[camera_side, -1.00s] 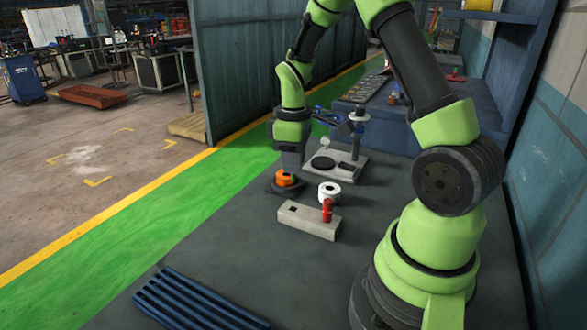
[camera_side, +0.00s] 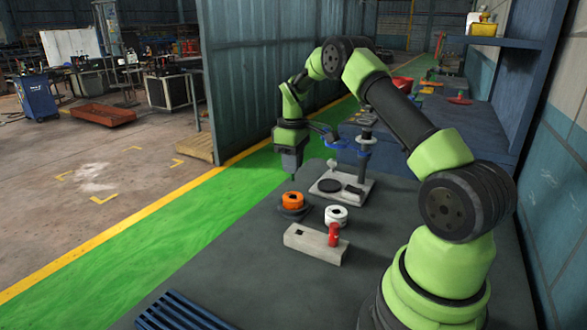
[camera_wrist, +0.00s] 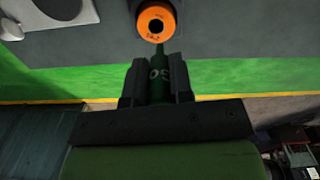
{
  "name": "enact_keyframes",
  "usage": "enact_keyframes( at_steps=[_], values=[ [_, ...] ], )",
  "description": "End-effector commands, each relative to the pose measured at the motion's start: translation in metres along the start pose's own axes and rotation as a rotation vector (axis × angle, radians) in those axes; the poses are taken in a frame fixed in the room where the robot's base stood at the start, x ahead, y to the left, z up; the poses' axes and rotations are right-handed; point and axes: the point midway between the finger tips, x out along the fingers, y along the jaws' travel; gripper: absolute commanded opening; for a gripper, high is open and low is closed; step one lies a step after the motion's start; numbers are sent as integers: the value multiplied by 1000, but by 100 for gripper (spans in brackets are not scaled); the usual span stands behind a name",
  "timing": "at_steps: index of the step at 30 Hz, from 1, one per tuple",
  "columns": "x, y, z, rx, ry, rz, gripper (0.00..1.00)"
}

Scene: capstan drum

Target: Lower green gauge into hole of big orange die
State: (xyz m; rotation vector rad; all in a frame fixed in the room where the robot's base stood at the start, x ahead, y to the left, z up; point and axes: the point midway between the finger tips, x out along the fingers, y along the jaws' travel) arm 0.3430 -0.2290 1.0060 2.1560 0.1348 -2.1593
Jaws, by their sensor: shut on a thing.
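The big orange die (camera_side: 292,199) is a thick ring on a dark round base (camera_side: 294,213). In the wrist view the orange die (camera_wrist: 143,19) shows a dark open hole at its middle. My gripper (camera_wrist: 157,83) is shut on the green gauge (camera_wrist: 160,72), a dark green cylinder with light lettering and a narrower tip. The tip points toward the near edge of the die in the wrist view. In the side view my gripper (camera_side: 292,172) is above the die, with a gap between them. The gauge is too small there to make out clearly.
A white ring (camera_side: 336,214) stands right of the die. A beige block (camera_side: 312,244) with a square hole and a red peg (camera_side: 334,234) lies in front. A pale stand plate (camera_side: 335,194) with a dark disc and post is behind. A blue slatted rack (camera_side: 185,312) lies at front left.

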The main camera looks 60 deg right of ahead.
Motion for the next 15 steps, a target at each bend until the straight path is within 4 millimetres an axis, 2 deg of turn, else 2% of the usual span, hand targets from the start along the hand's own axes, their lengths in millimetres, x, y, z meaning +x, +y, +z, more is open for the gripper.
enact_keyframes(
  at_steps=[8, 15],
  values=[
    [6, 6, -1, 11, 0, -1, 0],
    [23, 6, -1, 10, 0, 0, 0]
  ],
)
